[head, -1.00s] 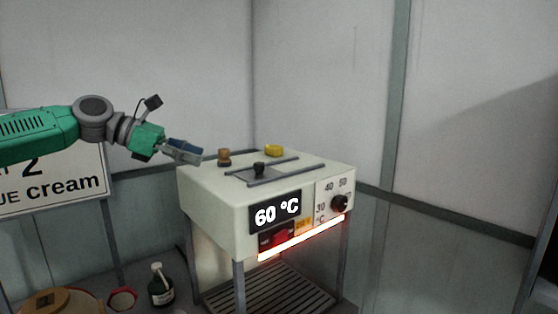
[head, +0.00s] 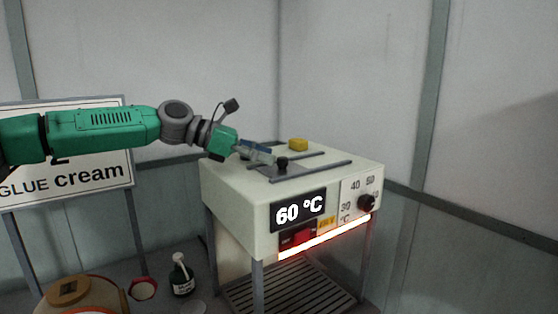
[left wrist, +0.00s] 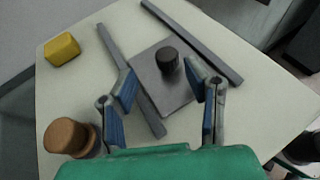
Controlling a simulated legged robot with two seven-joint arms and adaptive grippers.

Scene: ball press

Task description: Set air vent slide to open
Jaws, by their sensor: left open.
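The air vent slide is a grey metal plate (left wrist: 154,82) with a black knob (left wrist: 167,59), set between two grey rails on top of the white heater box (head: 232,192). In the head view the black knob (head: 282,162) stands just beyond the fingertips. My left gripper (head: 262,156) is above the box top. In the left wrist view my left gripper (left wrist: 163,82) is open, with its blue-padded fingers on either side of the plate. The knob lies between and slightly ahead of the fingertips; I cannot tell whether they touch the plate. My right gripper is not in view.
A yellow block (left wrist: 62,50) and a brown round knob (left wrist: 68,137) stand on the box top left of the rails. The box front has a 60 °C display (head: 298,210), a red switch (head: 297,239) and a black dial (head: 366,202). A bottle (head: 181,275) stands below.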

